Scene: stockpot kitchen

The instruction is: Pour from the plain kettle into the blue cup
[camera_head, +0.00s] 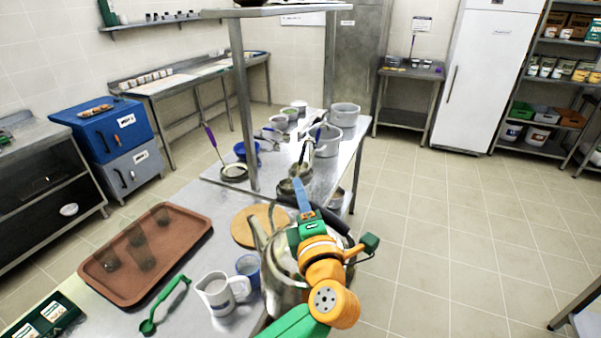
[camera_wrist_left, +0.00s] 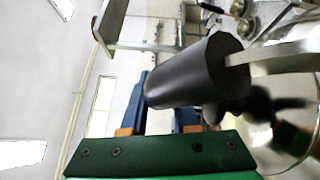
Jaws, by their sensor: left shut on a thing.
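The plain steel kettle (camera_head: 284,266) stands at the right edge of the near counter, its spout pointing up and to the left. My left gripper (camera_head: 303,198) is above it, shut on its black handle (camera_head: 336,222). The handle fills the middle of the left wrist view (camera_wrist_left: 195,75), with shiny kettle metal at right. The blue cup (camera_head: 249,266) stands upright just left of the kettle, close to its body. My arm hides much of the kettle, and I cannot tell whether its base touches the counter. My right gripper is not in view.
A white measuring jug (camera_head: 216,294) stands beside the cup, with a green ladle (camera_head: 168,304) to its left. A brown tray (camera_head: 188,232) holds dark, see-through glasses. A round wooden board (camera_head: 252,224) lies behind the kettle. Several pots stand farther back; a post (camera_head: 242,110) rises behind the board.

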